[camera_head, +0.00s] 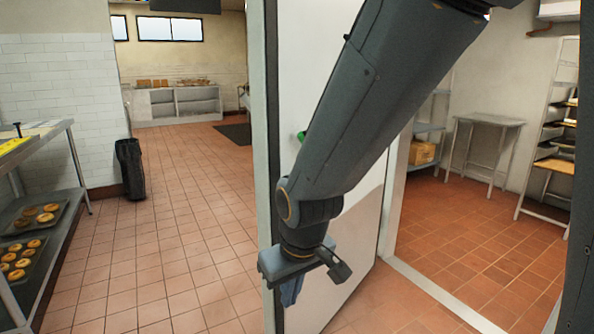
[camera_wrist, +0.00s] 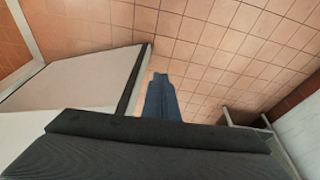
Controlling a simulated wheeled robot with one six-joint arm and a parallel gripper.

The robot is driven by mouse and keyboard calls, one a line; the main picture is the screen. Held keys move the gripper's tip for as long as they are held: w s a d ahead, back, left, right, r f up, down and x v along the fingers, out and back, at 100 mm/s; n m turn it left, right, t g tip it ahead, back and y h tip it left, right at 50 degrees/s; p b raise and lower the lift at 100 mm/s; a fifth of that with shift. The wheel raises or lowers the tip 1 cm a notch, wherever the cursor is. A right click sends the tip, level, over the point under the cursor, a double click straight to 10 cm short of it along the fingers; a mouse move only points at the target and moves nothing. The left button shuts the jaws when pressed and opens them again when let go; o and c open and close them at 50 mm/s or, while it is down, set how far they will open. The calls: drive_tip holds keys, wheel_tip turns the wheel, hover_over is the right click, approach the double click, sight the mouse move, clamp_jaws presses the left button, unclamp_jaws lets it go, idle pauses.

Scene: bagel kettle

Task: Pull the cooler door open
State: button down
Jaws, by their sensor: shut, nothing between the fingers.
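The cooler door (camera_head: 352,240) stands open in the head view, a white panel with its grey free edge (camera_head: 265,170) toward me. A small green part (camera_head: 301,135) on its face is partly hidden behind my arm. My gripper (camera_head: 290,292) points down by the free edge, low in the picture, shut and empty. In the wrist view the door (camera_wrist: 75,80) lies to the left and my shut fingers (camera_wrist: 160,82) are just right of its dark edge. I cannot tell whether they touch it. No outer handle is visible.
The doorway with its pale threshold (camera_head: 440,295) opens at right onto a room with a small table (camera_head: 488,122) and a tray rack (camera_head: 545,150). A shelf with bagel trays (camera_head: 35,230) and a black bin (camera_head: 131,168) stand at left. The tiled floor between is clear.

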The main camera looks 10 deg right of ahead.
drive_tip(key=w+d+r+n+t+p, duration=0.35)
drive_tip(key=w+d+r+p, duration=0.2)
drive_tip(key=w+d, duration=0.3)
drive_tip(key=w+d+r+n+t+p, duration=0.3)
drive_tip(key=w+d+r+n+p, duration=0.1)
drive_tip(key=w+d+p, duration=0.4)
drive_tip(key=w+a+n+t+y+p, duration=0.1)
drive_tip(key=w+a+n+t+y, duration=0.1)
drive_tip(key=w+a+n+y, duration=0.2)
drive_tip(key=w+a+f+n+t+y+p, duration=0.1)
drive_tip(key=w+a+n+y, duration=0.3)
drive_tip(key=w+n, duration=0.6)
drive_tip(key=t+y+p, duration=0.1)
drive_tip(key=y, duration=0.1)
drive_tip(key=shift+w+a+f+y, duration=0.15)
drive_tip(key=shift+w+a+y, duration=0.05)
drive_tip(key=shift+w+y, duration=0.1)
